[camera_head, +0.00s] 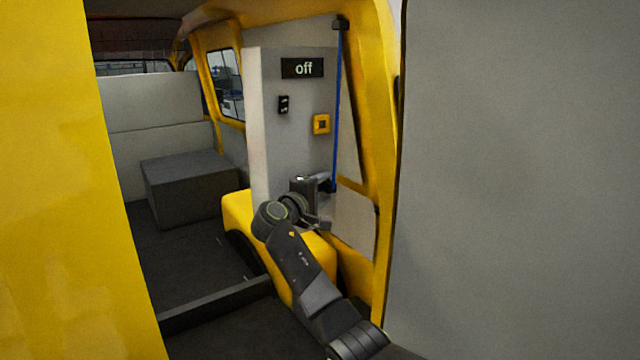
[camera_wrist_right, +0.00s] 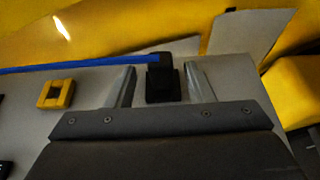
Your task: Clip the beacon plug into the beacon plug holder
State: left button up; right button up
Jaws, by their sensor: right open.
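The beacon plug is a black block (camera_wrist_right: 162,82) at the end of a blue cable (camera_wrist_right: 85,66). In the head view the cable (camera_head: 338,110) hangs from a black mount at the top of the door pillar down to my right gripper (camera_head: 326,184). In the right wrist view the open fingers (camera_wrist_right: 161,86) stand on either side of the plug, with gaps visible. The beacon plug holder is a yellow square frame (camera_head: 321,124) on the grey panel, above my gripper. It also shows left of the fingers in the right wrist view (camera_wrist_right: 56,94). My left gripper is out of view.
The grey panel (camera_head: 268,150) carries an "off" sign (camera_head: 302,68) and a small black switch (camera_head: 283,104). A yellow wheel arch (camera_head: 237,210) lies below. A dark grey box (camera_head: 186,180) stands further inside the van. A yellow door pillar (camera_head: 384,60) bounds the right.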

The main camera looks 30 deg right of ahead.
jog(key=shift+s+a+f, duration=0.15)
jog(key=shift+s+a, duration=0.1)
jog(key=shift+a, duration=0.25)
jog(key=b+v, duration=0.5)
jog(key=v, duration=1.1)
